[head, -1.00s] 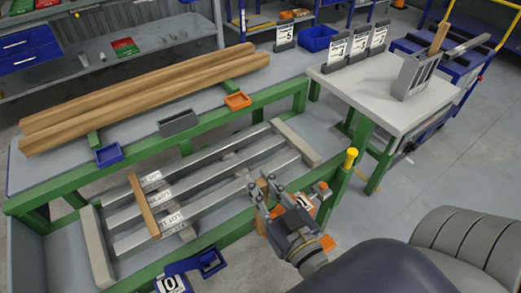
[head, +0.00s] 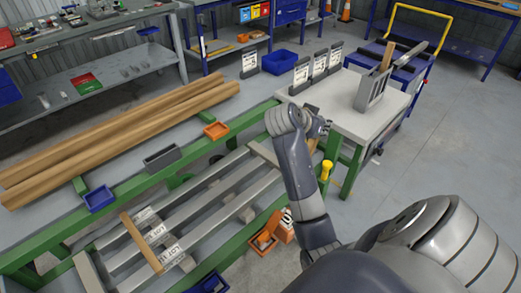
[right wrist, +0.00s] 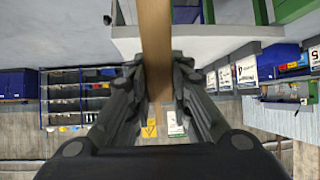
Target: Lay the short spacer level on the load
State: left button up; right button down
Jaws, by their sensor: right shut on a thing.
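The load is several grey metal bars (head: 204,208) with white LOT labels, lying on the green frame. One wooden spacer (head: 141,243) lies across the bars near their left end. My right gripper (right wrist: 158,75) is shut on a wooden spacer (right wrist: 155,28), which runs up out of the right wrist view. In the head view my right gripper (head: 320,124) is partly hidden behind my own arm, raised beyond the right end of the load. The held spacer is hardly visible there. My left gripper is not in view.
A pale side table (head: 345,112) carries labelled stands and a grey holder (head: 371,95) with upright pieces. A yellow-topped post (head: 327,170) stands at the frame's right corner. An orange bin (head: 263,241) sits at the front.

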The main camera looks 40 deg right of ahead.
jog(key=s+d+f+m+g+y+p, duration=0.2)
jog(key=d+m+g+y, duration=0.1)
jog(key=d+m+g, duration=0.25)
pick_arm(q)
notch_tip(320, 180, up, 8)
jog(key=p, duration=0.5)
pick_arm(e)
jog(key=m+t+y, duration=0.4)
jog(key=m+y, duration=0.4)
jog(key=m, duration=0.6)
send_near(260, 191)
pick_arm(q)
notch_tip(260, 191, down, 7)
jog(key=b, duration=0.7)
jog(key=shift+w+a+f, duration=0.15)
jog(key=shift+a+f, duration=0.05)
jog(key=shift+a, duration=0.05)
pick_arm(e)
jog(key=shift+g, duration=0.25)
notch_tip(260, 191, down, 6)
jog(key=shift+w+f, duration=0.1)
jog(key=shift+f, duration=0.15)
jog(key=c, duration=1.4)
grip_release()
jog(key=shift+r, duration=0.1)
